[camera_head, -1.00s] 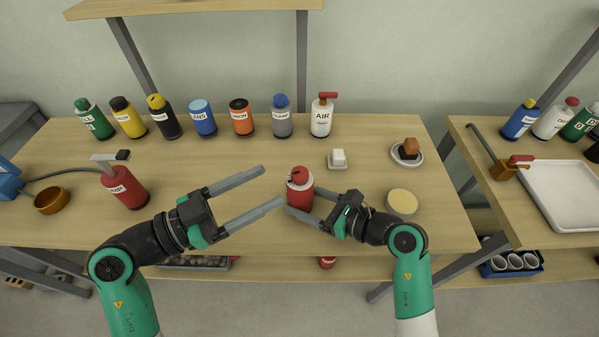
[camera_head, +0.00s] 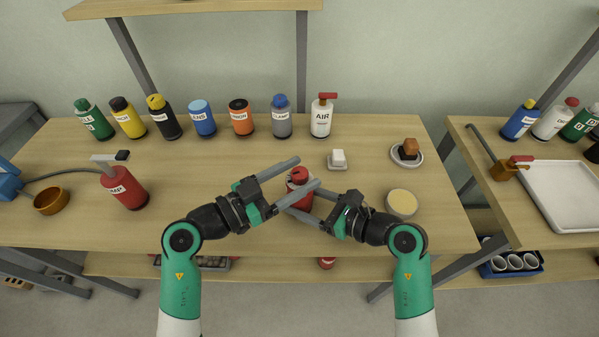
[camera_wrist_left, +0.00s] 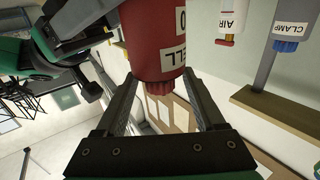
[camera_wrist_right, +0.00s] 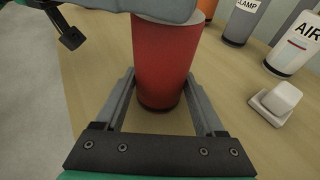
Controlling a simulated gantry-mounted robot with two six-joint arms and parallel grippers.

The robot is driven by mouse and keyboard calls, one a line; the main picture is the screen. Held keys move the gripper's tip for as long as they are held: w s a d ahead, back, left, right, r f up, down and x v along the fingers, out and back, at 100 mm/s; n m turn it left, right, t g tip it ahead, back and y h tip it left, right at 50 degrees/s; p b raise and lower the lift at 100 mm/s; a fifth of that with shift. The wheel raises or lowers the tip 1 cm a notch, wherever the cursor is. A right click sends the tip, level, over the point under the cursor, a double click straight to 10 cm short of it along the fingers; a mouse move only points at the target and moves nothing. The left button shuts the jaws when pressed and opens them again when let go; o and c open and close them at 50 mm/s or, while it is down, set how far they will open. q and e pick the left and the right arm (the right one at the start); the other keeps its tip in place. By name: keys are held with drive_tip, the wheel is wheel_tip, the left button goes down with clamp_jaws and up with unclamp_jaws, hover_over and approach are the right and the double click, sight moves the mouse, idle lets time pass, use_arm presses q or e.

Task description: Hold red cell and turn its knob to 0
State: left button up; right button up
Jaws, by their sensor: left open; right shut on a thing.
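The red cell (camera_head: 299,197) stands on the table, front of centre, mostly covered by my grippers in the head view. My right gripper (camera_head: 300,203) is shut on its body from the right; its fingers flank the red body (camera_wrist_right: 162,60) in the right wrist view. My left gripper (camera_head: 309,171) is open at the cell's top. In the left wrist view the cell (camera_wrist_left: 153,40) appears upside down, with part of a CELL label and a 0 mark (camera_wrist_left: 182,20). Its ribbed red knob (camera_wrist_left: 158,86) lies between the open left fingers, with a gap visible on each side.
Several labelled bottles, including AIR (camera_head: 321,118) and CLAMP (camera_head: 281,118), line the back. A white block on a small dish (camera_head: 338,160) and a round yellow-topped dish (camera_head: 401,203) are at right. A red pump bottle (camera_head: 124,188) stands left.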

use_arm(q)
drive_tip(key=shift+w+d, duration=0.2)
drive_tip(key=shift+d, duration=0.05)
drive_tip(key=shift+c, duration=0.2)
clamp_jaws()
drive_tip(key=shift+w+m+g+h, duration=0.1)
drive_tip(key=shift+m+g+h, duration=0.75)
drive_tip(key=shift+g, duration=0.55)
drive_tip(key=shift+m+g+h, duration=0.45)
drive_tip(key=shift+m+g, duration=0.8)
drive_tip(key=shift+g, duration=0.35)
drive_tip(key=shift+o, duration=0.2)
unclamp_jaws()
